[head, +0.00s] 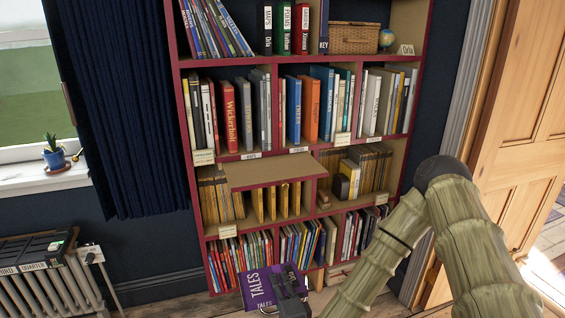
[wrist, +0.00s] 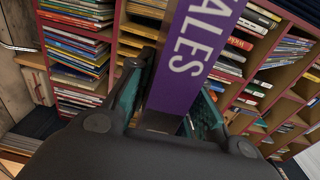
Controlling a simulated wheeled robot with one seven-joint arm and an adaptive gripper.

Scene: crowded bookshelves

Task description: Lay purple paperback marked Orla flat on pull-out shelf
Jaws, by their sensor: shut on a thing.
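The purple book (head: 257,287) is held low in front of the bookcase's bottom row. It reads "TALES" in white on its spine and cover; I cannot read Orla on it. In the wrist view the book (wrist: 196,50) stands between the two fingers. My gripper (head: 289,287) is shut on the book. It also shows in the wrist view (wrist: 168,108). The pull-out shelf (head: 275,171) juts from the red-edged bookcase above the row of yellow books, and its top looks bare. The book is below it and apart from it.
Packed book rows fill the bookcase around the pull-out shelf. An orange book (head: 309,108) and a red book (head: 229,116) stand in the row above. A radiator (head: 45,285) is at lower left, and a wooden door (head: 525,150) at right.

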